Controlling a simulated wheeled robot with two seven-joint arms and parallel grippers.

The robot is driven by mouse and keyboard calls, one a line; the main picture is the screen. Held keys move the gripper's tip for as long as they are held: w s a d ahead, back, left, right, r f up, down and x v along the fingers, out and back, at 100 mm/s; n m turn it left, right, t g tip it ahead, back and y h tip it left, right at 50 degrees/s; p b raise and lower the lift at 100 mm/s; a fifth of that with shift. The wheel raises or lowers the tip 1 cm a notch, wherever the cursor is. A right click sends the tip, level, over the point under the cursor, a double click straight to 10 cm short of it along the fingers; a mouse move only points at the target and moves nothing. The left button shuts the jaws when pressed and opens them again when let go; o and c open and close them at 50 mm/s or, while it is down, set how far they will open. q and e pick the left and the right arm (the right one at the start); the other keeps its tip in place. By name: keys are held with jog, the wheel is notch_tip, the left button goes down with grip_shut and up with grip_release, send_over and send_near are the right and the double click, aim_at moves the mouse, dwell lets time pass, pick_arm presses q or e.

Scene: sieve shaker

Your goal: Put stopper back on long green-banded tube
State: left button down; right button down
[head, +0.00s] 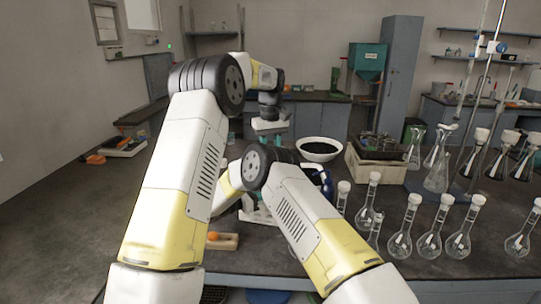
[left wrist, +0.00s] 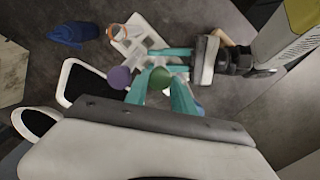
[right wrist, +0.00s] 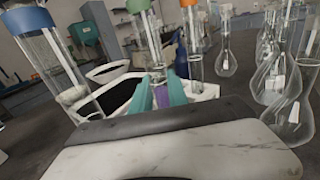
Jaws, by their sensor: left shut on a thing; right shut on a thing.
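My left gripper (left wrist: 162,92) has its teal fingers closed around a round green stopper (left wrist: 158,77) in the left wrist view. My right gripper (right wrist: 159,97) is closed low on a glass tube (right wrist: 152,42) with a green top; a purple patch shows between its fingers. Its fingers also enter the left wrist view from the right (left wrist: 172,60), close beside the left ones. A purple stopper (left wrist: 119,78) is left of the green one. I cannot tell whether the green stopper touches the tube mouth. In the head view my arms hide most of this.
A white rack (left wrist: 140,48) is below the grippers. Blue-topped (right wrist: 24,20) and orange-topped (right wrist: 190,28) tubes stand on either side. A blue jug (left wrist: 72,31) is nearby. Several flasks (head: 430,242) crowd the bench at right; a white bowl (head: 319,146) stands behind. The left bench is mostly clear.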

pick_arm(q)
jog(key=m, duration=0.4)
jog(key=shift+m, duration=0.4)
jog(key=m, duration=0.4)
jog(key=shift+m, duration=0.4)
jog(key=m, duration=0.4)
jog(key=shift+m, duration=0.3)
jog(key=m, duration=0.3)
jog(key=c, duration=1.1)
grip_release()
jog(key=shift+o, duration=0.2)
jog(key=shift+r, duration=2.25)
